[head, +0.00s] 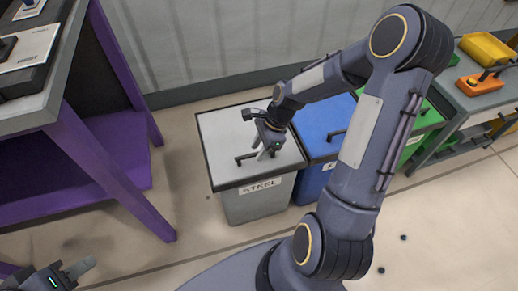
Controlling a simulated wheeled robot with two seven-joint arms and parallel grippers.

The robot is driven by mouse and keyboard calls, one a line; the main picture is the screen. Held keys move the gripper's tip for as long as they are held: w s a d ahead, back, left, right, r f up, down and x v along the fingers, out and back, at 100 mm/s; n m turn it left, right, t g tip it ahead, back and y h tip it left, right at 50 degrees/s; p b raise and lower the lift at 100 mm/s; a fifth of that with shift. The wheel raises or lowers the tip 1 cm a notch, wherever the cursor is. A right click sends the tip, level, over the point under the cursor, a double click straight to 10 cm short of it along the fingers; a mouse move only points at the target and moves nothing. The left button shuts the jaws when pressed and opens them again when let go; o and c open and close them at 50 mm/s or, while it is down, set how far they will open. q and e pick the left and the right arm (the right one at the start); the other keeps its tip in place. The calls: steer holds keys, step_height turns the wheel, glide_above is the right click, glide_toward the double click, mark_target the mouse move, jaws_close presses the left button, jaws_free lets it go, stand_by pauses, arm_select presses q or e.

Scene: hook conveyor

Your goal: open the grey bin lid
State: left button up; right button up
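The grey bin (256,205) stands on the floor in the middle of the head view, with a STEEL label on its front. Its light grey lid (222,135) lies flat and closed on top. A dark bar handle (243,159) runs near the lid's front edge. My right gripper (264,152) points down at the lid, with its fingertips at the handle. I cannot tell whether the fingers are around the handle or just above it. My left gripper (82,268) is at the bottom left corner, far from the bin, and only partly in view.
A blue bin (314,128) stands close against the grey bin's right side, with a green bin (428,119) beyond it. A purple-framed bench (100,150) stands on the left. A wall is behind the bins. The floor in front is mostly clear.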

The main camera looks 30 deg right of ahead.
steer(key=shift+c, duration=0.4)
jaws_close()
arm_select(q)
steer(key=shift+r, duration=0.1)
arm_select(e)
steer(key=shift+r, duration=0.1)
